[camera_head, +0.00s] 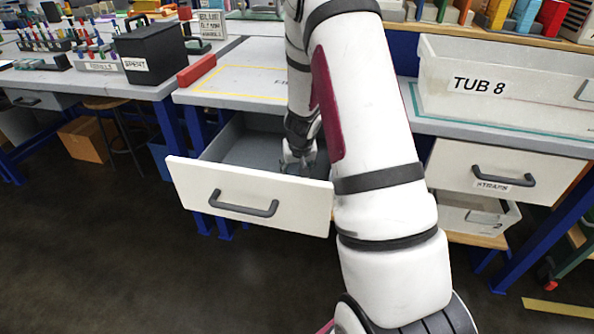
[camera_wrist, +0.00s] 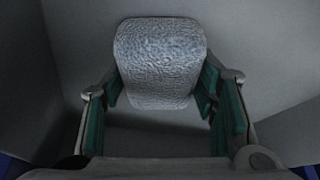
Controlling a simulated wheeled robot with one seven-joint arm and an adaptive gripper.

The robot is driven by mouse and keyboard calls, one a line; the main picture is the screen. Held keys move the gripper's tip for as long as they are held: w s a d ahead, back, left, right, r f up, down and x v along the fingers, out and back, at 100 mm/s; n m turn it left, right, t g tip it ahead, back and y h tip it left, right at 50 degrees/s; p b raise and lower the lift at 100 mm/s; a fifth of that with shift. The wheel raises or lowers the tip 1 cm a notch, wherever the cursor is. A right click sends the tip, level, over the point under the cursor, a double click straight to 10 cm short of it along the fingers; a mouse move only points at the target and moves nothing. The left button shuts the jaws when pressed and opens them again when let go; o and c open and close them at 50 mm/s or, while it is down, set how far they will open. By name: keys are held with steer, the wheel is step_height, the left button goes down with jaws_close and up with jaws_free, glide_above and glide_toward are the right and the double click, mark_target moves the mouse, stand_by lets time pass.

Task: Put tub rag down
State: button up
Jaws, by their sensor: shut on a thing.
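The tub rag (camera_wrist: 158,60) is a light grey, textured, folded cloth in the wrist view. It sits between the two green-padded fingers of my gripper (camera_wrist: 160,105), which is shut on it. In the head view, my gripper (camera_head: 300,168) reaches down inside the open drawer (camera_head: 180,185) under the worktable, and the rag is hidden there. The wrist view shows grey drawer walls around the rag. I cannot tell whether the rag touches the drawer floor.
A white tub marked TUB 8 (camera_head: 440,85) stands on the table at right. A closed drawer labelled STRAPS (camera_head: 455,170) is below it. A black box (camera_head: 150,55) and a red block (camera_head: 197,69) are at left. The dark floor in front of the open drawer is clear.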

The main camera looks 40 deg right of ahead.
steer(key=o, duration=1)
steer(key=shift+f, duration=0.1)
